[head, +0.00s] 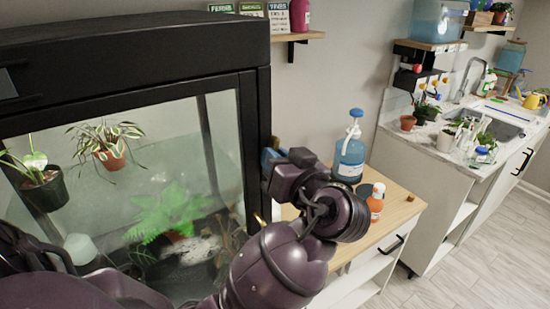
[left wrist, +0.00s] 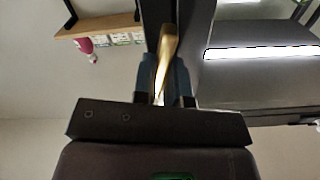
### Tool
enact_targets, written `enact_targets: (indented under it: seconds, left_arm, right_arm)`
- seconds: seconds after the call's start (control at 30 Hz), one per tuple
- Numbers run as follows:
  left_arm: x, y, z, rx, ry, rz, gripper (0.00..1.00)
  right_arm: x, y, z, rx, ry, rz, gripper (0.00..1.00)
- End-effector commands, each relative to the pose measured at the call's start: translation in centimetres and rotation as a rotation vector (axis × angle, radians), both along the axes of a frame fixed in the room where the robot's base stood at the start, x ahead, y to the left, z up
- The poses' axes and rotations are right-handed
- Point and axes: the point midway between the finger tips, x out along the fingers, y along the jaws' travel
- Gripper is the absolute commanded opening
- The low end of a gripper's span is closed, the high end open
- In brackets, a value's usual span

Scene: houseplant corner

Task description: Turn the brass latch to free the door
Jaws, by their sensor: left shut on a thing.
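The brass latch (left wrist: 167,50) shows in the left wrist view as a golden bar at the dark cabinet frame, slightly tilted. My left gripper (left wrist: 164,85) has its two blue-grey fingers on either side of the latch, shut on it. In the head view my left gripper (head: 269,160) is at the right front edge of the black cabinet (head: 130,55), and the wrist hides most of the contact. The glass door (head: 150,180) looks closed, with plants behind it. My right gripper is in neither view.
A sink counter (head: 440,155) stands farther right. A wall shelf (head: 300,37) is above. The floor at lower right is clear.

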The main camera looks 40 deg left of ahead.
Motion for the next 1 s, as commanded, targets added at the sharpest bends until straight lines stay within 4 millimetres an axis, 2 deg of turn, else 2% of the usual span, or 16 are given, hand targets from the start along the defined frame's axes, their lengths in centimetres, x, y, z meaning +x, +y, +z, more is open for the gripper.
enact_targets:
  seconds: [0.23,0.8,1.0]
  left_arm:
    - [0.0,0.0,0.0,-0.004,-0.006,0.000,0.00]
    - [0.0,0.0,-0.3,-0.090,-0.216,-0.001,0.00]
    - [-0.1,0.0,-0.1,-0.107,-0.260,-0.001,0.00]
  right_arm:
    - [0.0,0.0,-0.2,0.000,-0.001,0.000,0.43]
    - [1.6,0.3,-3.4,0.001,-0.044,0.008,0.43]
    - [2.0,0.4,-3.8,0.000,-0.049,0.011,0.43]
